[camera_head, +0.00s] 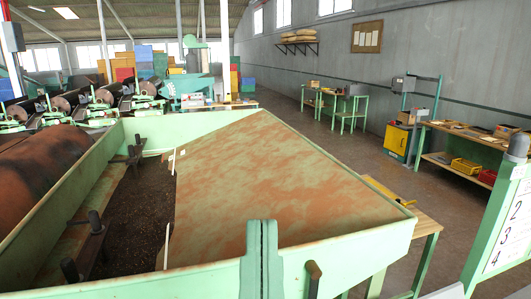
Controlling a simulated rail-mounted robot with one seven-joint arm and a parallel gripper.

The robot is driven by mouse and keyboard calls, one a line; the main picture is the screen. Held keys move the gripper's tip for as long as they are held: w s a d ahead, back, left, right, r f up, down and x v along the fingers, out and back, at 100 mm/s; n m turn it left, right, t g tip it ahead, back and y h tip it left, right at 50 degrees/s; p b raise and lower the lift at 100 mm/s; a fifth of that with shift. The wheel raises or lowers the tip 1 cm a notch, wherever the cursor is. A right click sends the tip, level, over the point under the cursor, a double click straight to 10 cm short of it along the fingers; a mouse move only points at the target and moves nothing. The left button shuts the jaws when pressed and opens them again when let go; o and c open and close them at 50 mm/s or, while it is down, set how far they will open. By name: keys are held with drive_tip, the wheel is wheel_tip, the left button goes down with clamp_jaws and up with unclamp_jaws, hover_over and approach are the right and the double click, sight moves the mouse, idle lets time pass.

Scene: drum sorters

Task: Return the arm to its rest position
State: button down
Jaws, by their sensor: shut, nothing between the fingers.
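My gripper and arm are not in view in the head camera picture. A pale green sorter hopper (333,247) fills the foreground. Its sloping rust-stained plate (280,180) is bare. A trough with dark grainy material (140,205) runs along the plate's left side. A rust-brown drum (40,170) lies left of the hopper, partly cut off by the picture edge.
A wooden-topped bench (425,222) stands right behind the hopper. A green post with a numbered board (510,225) is at the right edge. Workbenches (470,135) line the right wall. More drum sorters (95,105) stand at the back left. The aisle floor (340,150) is clear.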

wheel_tip(320, 180, up, 26)
drive_tip(key=p, duration=2.1)
drive_tip(key=shift+w+f+p, duration=0.15)
drive_tip(key=shift+f+p, duration=0.05)
drive_tip(key=shift+p, duration=0.1)
